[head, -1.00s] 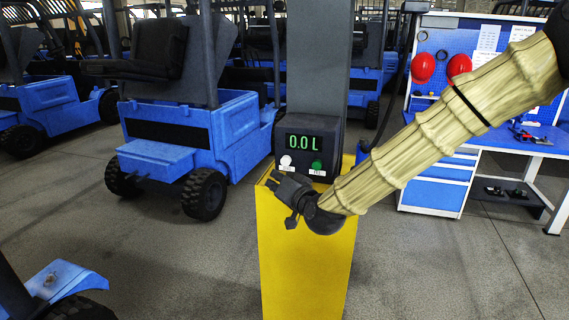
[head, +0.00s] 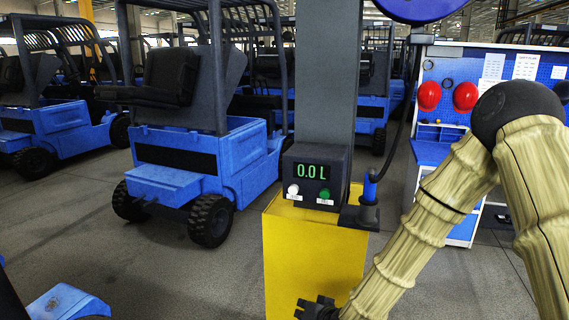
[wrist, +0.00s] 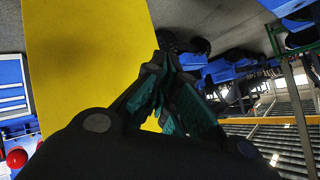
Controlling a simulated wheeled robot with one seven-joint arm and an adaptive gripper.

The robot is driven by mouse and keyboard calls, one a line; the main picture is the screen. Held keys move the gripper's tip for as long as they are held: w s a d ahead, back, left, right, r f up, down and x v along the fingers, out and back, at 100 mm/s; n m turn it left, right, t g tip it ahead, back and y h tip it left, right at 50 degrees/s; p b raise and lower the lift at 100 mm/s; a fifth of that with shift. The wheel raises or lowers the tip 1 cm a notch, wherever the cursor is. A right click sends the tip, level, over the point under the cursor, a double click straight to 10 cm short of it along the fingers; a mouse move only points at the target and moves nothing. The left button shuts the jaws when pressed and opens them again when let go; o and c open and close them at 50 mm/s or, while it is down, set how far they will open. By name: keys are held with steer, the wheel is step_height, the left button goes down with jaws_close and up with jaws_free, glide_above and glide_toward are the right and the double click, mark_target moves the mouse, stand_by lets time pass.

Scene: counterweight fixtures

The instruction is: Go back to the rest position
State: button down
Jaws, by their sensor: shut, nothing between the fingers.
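My gripper (head: 308,308) is low in the head view, at the bottom edge, in front of the yellow pedestal (head: 300,245). In the wrist view my gripper's dark, teal-lined fingers (wrist: 165,88) are shut with nothing between them, and the yellow pedestal (wrist: 90,60) fills much of the left side. My arm comes down from the right, bent at a black joint. The gripper appears apart from the display box (head: 317,178), which reads 0.0 L and has a white and a green button.
A blue nozzle (head: 370,188) with a hose sits right of the display box. A grey pillar (head: 327,75) rises behind. Blue carts (head: 190,165) stand to the left. A workbench with red helmets (head: 466,96) is at the right.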

steer(key=s+d+f+g+h, duration=0.1)
steer(key=s+d+f+g, duration=0.3)
steer(key=s+f, duration=0.7)
steer(key=s+d+f+g+h, duration=0.1)
steer(key=s+d+f, duration=0.3)
steer(key=s, duration=0.5)
steer(key=s+d+f+g+h, duration=0.1)
steer(key=s+d+f+g, duration=0.2)
steer(key=s, duration=0.6)
steer(key=s+d+f+n+g+h, duration=0.1)
steer(key=s+d+f+h, duration=0.1)
steer(key=s+d+f, duration=0.4)
steer(key=s+f, duration=0.1)
steer(key=s, duration=0.3)
steer(key=shift+d+f+g, duration=0.25)
steer(key=shift+f+g, duration=0.05)
steer(key=shift+g, duration=0.1)
